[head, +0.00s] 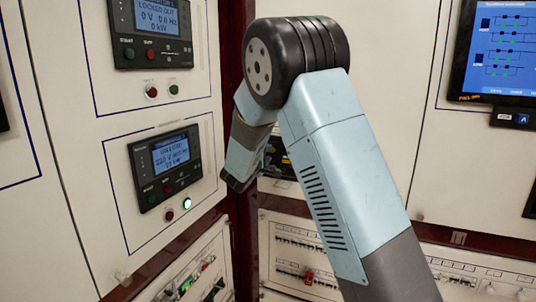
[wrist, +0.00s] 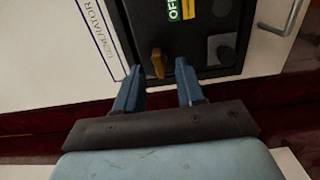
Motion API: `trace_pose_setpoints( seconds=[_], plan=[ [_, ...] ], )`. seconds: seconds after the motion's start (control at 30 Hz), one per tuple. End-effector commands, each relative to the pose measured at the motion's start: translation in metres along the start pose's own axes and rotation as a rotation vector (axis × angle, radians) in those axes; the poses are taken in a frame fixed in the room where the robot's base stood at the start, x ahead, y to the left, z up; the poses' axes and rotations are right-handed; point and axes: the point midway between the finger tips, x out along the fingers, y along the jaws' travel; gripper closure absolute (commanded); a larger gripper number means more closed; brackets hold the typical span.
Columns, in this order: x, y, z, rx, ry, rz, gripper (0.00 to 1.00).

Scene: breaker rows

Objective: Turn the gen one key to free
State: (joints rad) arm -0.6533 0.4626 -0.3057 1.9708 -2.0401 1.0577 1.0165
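In the wrist view a yellow-orange key (wrist: 158,63) sticks out of a dark switch panel (wrist: 203,52). A green label reading "OF" or "OFF" (wrist: 174,10) is above it, cut by the picture edge. My gripper (wrist: 159,67) is open, with one blue finger on each side of the key's lower end. Gaps show on both sides of the key, and I cannot tell how deep the fingers reach. In the head view my gripper is mostly hidden by my arm, beside a dark box (head: 283,158) on the white wall. No lettering naming gen one is readable.
The printed word "GENERATOR" (wrist: 95,20) is on the white panel to the left. In the head view two control displays (head: 165,165) are on the left wall, a screen (head: 497,45) at upper right, breaker rows (head: 300,258) below.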

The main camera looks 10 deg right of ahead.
Motion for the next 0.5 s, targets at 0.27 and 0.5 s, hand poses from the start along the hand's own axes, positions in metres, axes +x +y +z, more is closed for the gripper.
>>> trace_pose_setpoints(
  seconds=[0.27, 0.5],
  plan=[
    [0.018, 0.0, 0.0, 0.0, 0.001, -0.001, 0.62],
    [0.019, 0.0, 0.0, 0.0, 0.0, -0.001, 0.62]
  ],
)
